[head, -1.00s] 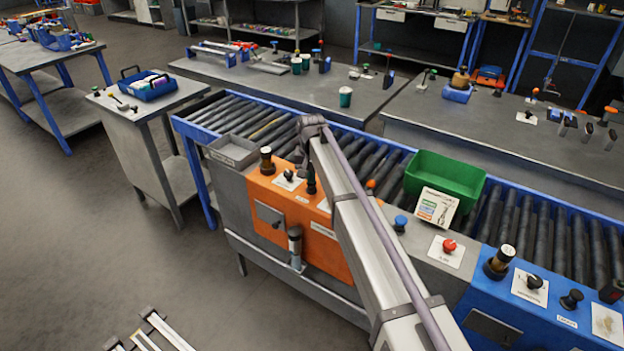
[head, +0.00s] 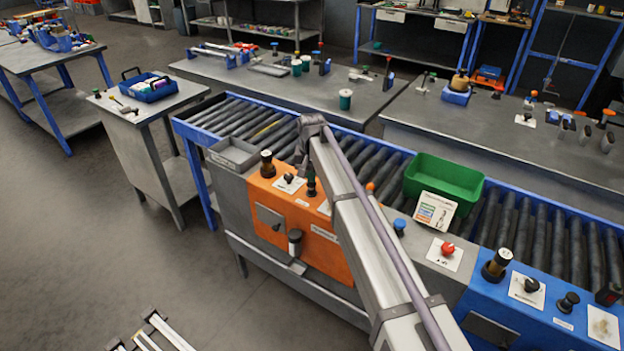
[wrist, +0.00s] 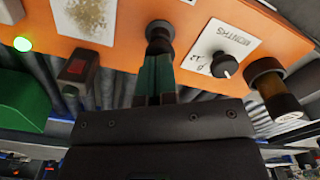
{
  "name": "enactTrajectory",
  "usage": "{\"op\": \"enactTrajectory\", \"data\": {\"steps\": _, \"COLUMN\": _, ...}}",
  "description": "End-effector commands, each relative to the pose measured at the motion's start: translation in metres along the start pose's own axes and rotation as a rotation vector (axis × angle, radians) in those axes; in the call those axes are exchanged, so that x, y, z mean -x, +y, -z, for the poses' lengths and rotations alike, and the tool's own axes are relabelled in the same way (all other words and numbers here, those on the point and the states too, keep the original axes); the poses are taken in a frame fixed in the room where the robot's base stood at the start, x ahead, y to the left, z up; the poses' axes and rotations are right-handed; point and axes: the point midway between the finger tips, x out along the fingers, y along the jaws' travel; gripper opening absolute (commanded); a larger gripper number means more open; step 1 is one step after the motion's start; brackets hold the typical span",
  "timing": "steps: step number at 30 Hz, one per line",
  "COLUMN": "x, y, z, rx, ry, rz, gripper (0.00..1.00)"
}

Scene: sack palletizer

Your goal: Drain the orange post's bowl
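The orange post (head: 325,258) stands in front of the roller conveyor, and its orange top fills the upper wrist view (wrist: 110,20). My gripper (wrist: 159,58) points down at this top, its dark green fingers close together. Their tips are shut on a black handle (wrist: 160,30) with a round base; the contact is partly hidden. A black rotary knob (wrist: 224,64) on a white plate sits beside it. A dark, pale-topped cylinder (head: 295,242) is on the post's front above a small ledge. I cannot make out a bowl for certain.
A grey tray (head: 234,151) lies left of the orange post. A green bin (head: 446,179) stands on the conveyor (head: 392,172). A red button (head: 447,248) and a blue post (head: 520,318) are to the right. My arm hides part of the orange post.

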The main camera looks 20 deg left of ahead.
Motion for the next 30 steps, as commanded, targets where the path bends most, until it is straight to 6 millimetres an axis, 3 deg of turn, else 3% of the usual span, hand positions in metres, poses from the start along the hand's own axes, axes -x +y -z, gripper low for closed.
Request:
{"op": "enactTrajectory", "data": {"steps": 1, "x": 0.012, "y": 0.000, "z": 0.000, "rx": 0.000, "ry": 0.000, "rz": 0.000, "gripper": 0.00}}
{"op": "enactTrajectory", "data": {"steps": 14, "x": 0.055, "y": 0.000, "z": 0.000, "rx": 0.000, "ry": 0.000, "rz": 0.000, "gripper": 0.00}}
{"op": "enactTrajectory", "data": {"steps": 29, "x": 0.054, "y": 0.000, "z": 0.000, "rx": 0.028, "ry": 0.000, "rz": 0.000, "gripper": 0.00}}
{"op": "enactTrajectory", "data": {"steps": 30, "x": 0.054, "y": 0.004, "z": -0.012, "rx": 0.063, "ry": 0.000, "rz": 0.000, "gripper": 0.00}}
